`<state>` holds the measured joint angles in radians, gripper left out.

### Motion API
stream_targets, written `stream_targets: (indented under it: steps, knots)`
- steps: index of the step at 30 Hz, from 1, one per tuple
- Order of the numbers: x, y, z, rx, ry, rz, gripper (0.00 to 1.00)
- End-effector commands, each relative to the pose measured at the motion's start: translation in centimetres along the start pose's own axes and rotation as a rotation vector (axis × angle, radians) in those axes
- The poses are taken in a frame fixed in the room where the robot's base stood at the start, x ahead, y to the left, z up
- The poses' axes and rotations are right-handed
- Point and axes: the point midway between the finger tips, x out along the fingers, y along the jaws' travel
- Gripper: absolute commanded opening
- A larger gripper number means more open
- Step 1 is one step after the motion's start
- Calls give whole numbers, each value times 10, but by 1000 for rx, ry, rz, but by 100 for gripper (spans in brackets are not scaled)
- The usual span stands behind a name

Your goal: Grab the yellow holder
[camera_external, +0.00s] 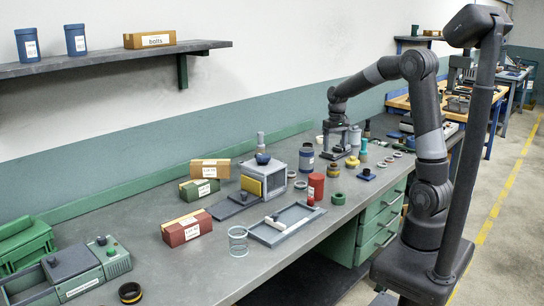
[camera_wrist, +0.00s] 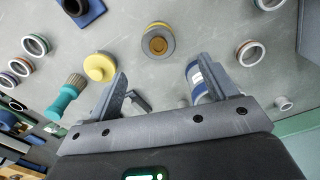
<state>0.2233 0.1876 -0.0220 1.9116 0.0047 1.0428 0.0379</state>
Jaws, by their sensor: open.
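A round yellow piece (camera_wrist: 99,66), which looks like the yellow holder, stands on the workbench in the wrist view, just beyond my left fingertip. It also shows in the external view as a small yellow piece (camera_external: 351,161) below and right of my gripper. A grey and yellow round piece with a brown centre (camera_wrist: 157,42) stands to its right; it shows in the external view too (camera_external: 333,170). I cannot tell for certain which is meant. My gripper (camera_wrist: 157,78) is open and empty, pointing down above the bench (camera_external: 334,154).
A blue labelled jar (camera_wrist: 197,88) is close by the right finger. A blue base (camera_wrist: 88,10) and several rings lie around. Boxes and a grey cabinet (camera_external: 264,174) stand further left in the external view.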

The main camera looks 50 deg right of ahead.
Motion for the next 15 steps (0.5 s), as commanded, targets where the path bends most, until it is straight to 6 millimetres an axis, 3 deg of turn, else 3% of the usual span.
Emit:
stream_targets:
  steps: [6, 15]
  knots:
    - [36, 0, 0, 0, -3, 0, 78]
    - [63, 1, -1, -1, -2, 0, 78]
